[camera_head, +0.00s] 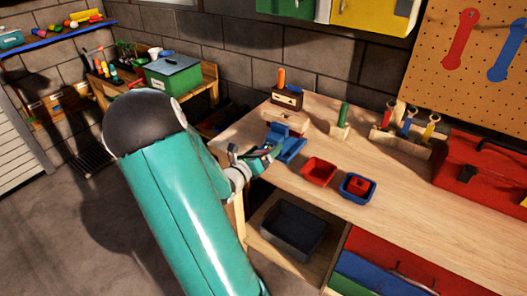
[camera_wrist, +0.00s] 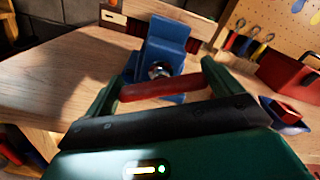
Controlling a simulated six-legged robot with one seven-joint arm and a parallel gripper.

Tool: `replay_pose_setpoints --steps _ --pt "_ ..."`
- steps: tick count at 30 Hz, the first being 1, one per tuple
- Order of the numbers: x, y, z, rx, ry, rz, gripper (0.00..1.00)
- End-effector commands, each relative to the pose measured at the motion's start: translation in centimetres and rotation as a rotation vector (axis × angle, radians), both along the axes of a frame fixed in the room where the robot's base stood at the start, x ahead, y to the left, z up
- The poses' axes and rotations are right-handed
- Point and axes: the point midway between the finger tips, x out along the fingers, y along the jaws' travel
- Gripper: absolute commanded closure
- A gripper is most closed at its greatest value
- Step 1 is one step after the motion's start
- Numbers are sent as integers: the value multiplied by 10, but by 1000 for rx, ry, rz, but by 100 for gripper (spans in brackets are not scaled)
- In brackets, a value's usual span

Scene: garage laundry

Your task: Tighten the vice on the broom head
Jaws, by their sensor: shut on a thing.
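The blue vice (camera_head: 291,147) stands at the near left edge of the wooden workbench. In the wrist view the vice (camera_wrist: 163,42) faces me, with its round metal screw end (camera_wrist: 160,70) showing. My gripper (camera_head: 264,153) is at the vice's front. In the wrist view my gripper (camera_wrist: 160,88) has its green fingers at both ends of a red bar, the vice handle (camera_wrist: 158,89), and is shut on it. The bar lies across the front of the screw, slightly tilted.
A red tray (camera_head: 318,171) and a blue tray (camera_head: 357,187) sit right of the vice. A dark bin (camera_head: 291,230) is below. The bench's front right is clear.

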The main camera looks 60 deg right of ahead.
Motion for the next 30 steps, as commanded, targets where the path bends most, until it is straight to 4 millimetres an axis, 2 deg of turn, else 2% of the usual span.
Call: replay_pose_setpoints --steps 2,3,4,11,16,30 --pt "0 1 -1 1 1 0 32" --pt "0 1 -1 1 1 0 5" --pt "0 1 -1 1 1 0 0" --pt "0 1 0 2 2 0 0" --pt "4 14 0 2 1 3 0" --pt "19 111 0 2 1 5 0"
